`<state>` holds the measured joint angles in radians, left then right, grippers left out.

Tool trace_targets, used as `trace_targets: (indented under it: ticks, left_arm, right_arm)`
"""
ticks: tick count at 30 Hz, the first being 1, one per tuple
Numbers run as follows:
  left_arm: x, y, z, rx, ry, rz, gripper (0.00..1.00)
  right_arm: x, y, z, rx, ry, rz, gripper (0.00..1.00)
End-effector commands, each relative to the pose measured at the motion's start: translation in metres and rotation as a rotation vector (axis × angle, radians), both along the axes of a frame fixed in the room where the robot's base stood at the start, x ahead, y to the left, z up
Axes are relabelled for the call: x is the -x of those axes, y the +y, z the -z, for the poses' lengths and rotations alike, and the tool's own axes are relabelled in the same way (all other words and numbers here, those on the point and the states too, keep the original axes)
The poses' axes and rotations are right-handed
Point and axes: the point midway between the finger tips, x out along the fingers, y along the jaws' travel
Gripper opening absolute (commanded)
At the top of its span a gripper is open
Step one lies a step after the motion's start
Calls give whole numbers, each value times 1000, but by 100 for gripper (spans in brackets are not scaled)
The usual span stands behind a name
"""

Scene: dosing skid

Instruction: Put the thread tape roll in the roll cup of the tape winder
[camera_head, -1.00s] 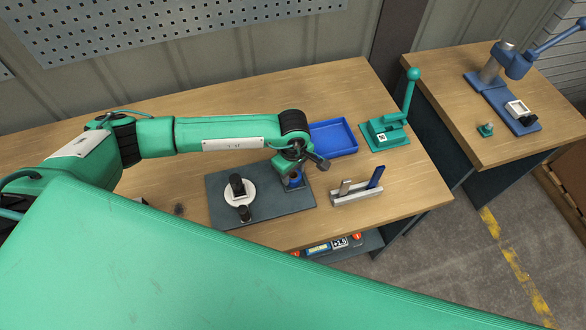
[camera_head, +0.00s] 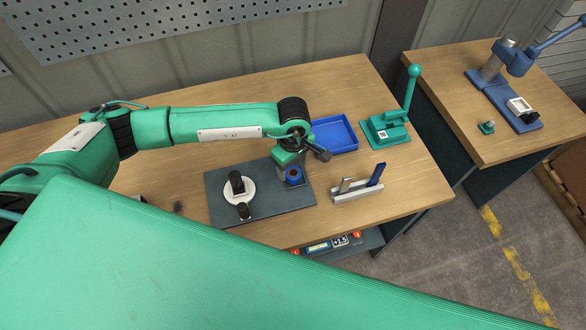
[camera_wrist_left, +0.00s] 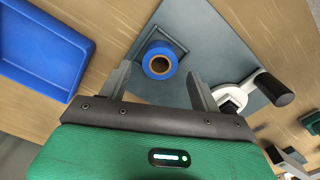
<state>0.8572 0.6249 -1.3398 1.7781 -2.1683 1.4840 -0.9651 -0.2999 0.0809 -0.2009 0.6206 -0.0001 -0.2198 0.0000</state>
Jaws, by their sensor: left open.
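The thread tape roll (camera_head: 293,175), blue with an orange-brown core, is on the right part of the tape winder's dark base plate (camera_head: 265,204). In the left wrist view the roll (camera_wrist_left: 159,61) appears to sit inside the square dark rim of the roll cup (camera_wrist_left: 181,47). My left gripper (camera_head: 287,159) is just above and behind the roll; the arm hides its fingers in the head view. In the wrist view the left gripper (camera_wrist_left: 159,73) is open, with its fingers apart and the roll showing beyond them, apparently not gripped. My right gripper is not in view.
The winder's white disc (camera_head: 247,194) with black knobs stands on the plate's left. A blue tray (camera_head: 335,136) lies behind; a grey holder (camera_head: 357,195) with upright pieces and a green lever press (camera_head: 388,130) stand to the right. The bench's front right is bare.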

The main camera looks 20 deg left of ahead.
Motion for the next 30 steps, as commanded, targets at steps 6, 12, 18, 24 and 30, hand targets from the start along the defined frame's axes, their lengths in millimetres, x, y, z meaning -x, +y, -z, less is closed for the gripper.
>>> trace_targets:
  ticks: [6, 12, 18, 24, 30]
  left_arm:
    - [-1, 0, -46, 0, -4, 3, 64]
    - [-1, 0, -80, 0, -4, 0, 64]
    - [0, 0, -94, -1, 0, 0, 64]
    - [0, 0, -95, -1, 0, 0, 64]
    - [0, 0, -95, 0, 0, 0, 64]
  right_arm:
    - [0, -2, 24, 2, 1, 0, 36]
    - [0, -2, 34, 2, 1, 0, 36]
    - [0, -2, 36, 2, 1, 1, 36]
    - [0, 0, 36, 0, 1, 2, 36]
    - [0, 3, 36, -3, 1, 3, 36]
